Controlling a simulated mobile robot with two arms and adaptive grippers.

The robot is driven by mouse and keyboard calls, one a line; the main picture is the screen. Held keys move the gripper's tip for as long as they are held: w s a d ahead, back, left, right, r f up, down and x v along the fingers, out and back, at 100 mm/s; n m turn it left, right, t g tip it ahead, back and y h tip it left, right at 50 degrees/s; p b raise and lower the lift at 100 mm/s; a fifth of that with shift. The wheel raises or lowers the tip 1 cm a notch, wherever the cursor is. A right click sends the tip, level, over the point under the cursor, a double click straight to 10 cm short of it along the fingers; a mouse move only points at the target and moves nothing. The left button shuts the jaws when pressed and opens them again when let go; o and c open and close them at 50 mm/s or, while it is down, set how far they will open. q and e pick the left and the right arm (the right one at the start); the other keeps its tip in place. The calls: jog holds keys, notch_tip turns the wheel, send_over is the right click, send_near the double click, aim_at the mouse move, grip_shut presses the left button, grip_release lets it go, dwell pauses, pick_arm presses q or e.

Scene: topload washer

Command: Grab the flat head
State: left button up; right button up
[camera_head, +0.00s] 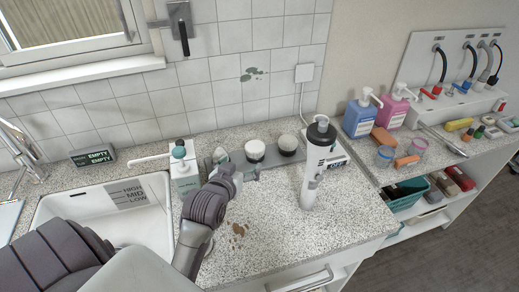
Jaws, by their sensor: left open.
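My left gripper (236,166) is open, above the counter beside a grey tray (270,160). Two round heads stand on the tray: one with a pale top and dark lower part (255,150), and a darker one (288,143) to its right. The pale-topped head is just beyond and right of my fingers; I cannot tell if they touch. The left end of the tray is partly hidden by my gripper. Which piece is the flat head is not clear. A white handheld tool (314,165) with a black top stands upright to the right. My right gripper is not in view.
A white dispenser (184,172) stands left of my gripper, beside the sink (140,220). A white base unit (337,165) is behind the tool. Brown crumbs (238,231) lie on the counter (270,235), whose front is mostly clear. Bottles (360,116) and sponges stand right.

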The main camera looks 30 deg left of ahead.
aim_at(254, 148)
pick_arm(q)
jog(key=p+x, duration=0.1)
jog(key=x, duration=0.6)
jog(key=shift+w+r, duration=0.1)
jog(key=shift+r, duration=0.05)
jog(key=shift+w+a, duration=0.1)
jog(key=shift+w, duration=0.15)
jog(key=p+x, duration=0.1)
jog(key=x, duration=0.2)
jog(key=shift+w, duration=0.45)
jog(key=shift+w+f, duration=0.35)
jog(key=shift+w, duration=0.1)
jog(key=shift+s, duration=0.1)
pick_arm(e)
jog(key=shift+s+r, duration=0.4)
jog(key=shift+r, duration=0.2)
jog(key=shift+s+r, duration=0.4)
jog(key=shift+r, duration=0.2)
pick_arm(q)
jog(key=shift+r, duration=0.1)
jog(key=shift+c, duration=0.9)
jog(key=c, duration=1.1)
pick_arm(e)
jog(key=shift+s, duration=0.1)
